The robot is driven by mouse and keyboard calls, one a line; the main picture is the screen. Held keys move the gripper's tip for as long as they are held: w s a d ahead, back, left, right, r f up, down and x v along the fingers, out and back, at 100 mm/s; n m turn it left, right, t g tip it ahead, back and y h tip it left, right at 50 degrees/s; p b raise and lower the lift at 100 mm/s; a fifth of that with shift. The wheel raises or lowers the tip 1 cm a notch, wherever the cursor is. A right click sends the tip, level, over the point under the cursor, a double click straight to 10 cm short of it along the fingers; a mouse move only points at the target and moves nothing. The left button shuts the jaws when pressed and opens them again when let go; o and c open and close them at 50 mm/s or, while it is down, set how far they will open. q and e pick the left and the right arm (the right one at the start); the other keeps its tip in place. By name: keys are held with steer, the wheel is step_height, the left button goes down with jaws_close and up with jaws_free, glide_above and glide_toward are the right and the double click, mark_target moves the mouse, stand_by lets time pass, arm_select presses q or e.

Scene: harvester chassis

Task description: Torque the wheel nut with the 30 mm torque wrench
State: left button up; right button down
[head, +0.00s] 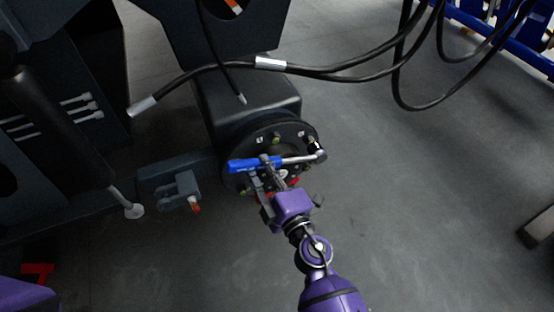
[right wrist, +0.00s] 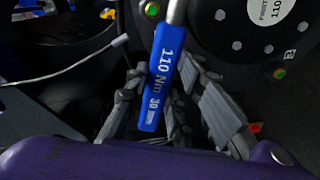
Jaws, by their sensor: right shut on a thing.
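The torque wrench (head: 243,165) has a blue handle marked "110 Nm 30 mm", which also shows in the right wrist view (right wrist: 160,78). My right gripper (head: 267,172) is shut on the handle, its grey fingers on either side. The wrench lies across the face of the dark wheel hub (head: 260,137), nearly level in the head view. Its steel shaft runs right to the head and dark socket (head: 314,144) at the hub's right rim. The socket covers whatever lies behind it; I cannot tell how it sits on a nut. My left gripper is out of view.
Green-marked nuts (head: 276,140) sit on the hub, with a red part below. A black hose (head: 340,72) with silver ends hangs above it. A grey bracket (head: 178,185) and the dark chassis (head: 60,60) stand left.

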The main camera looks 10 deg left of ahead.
steer(key=shift+w+a+r, duration=0.1)
steer(key=shift+w+a, duration=0.2)
steer(key=shift+w, duration=0.1)
stand_by(0.5)
steer(key=shift+w, duration=0.1)
steer(key=shift+w+a, duration=0.4)
steer(key=shift+w, duration=0.05)
steer(key=shift+w+a, duration=0.25)
steer(key=shift+w, duration=0.1)
steer(key=r+p, duration=0.1)
steer(key=m+p, duration=0.1)
steer(key=d+r+p, duration=0.1)
steer(key=shift+w+r+m+p, duration=0.3)
steer(key=shift+w+r, duration=0.05)
stand_by(0.4)
